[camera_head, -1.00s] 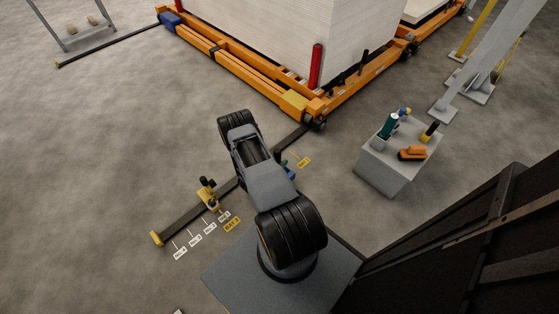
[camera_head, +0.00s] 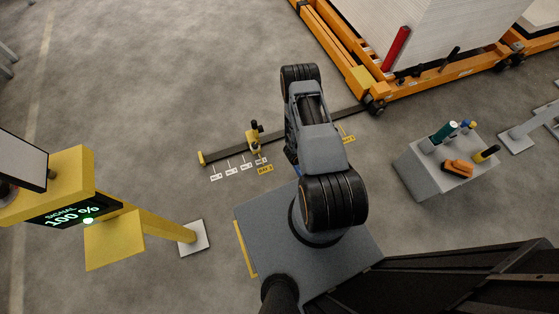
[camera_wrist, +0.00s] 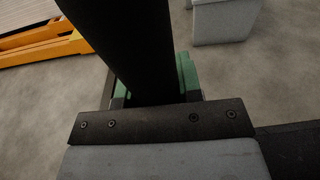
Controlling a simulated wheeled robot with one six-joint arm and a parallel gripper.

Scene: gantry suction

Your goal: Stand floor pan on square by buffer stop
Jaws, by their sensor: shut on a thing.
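In the wrist view a long dark slab (camera_wrist: 130,40) rises from between the jaws of my gripper (camera_wrist: 155,88), and green parts show behind and beside it. The gripper is shut on this slab, which appears to be the floor pan; its far end is out of the frame. In the head view my arm hides the gripper and most of what it holds. A dark floor rail (camera_head: 228,149) ends at left in a yellow block (camera_head: 202,158), seemingly the buffer stop. I cannot make out the square.
A yellow and black device (camera_head: 254,140) stands at the rail, with small labels (camera_head: 232,167) in front. A grey block (camera_head: 425,175) at right carries bottles and an orange tool (camera_head: 458,167). A yellow post (camera_head: 160,225) with a display stands at left. An orange cart (camera_head: 335,45) stands behind.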

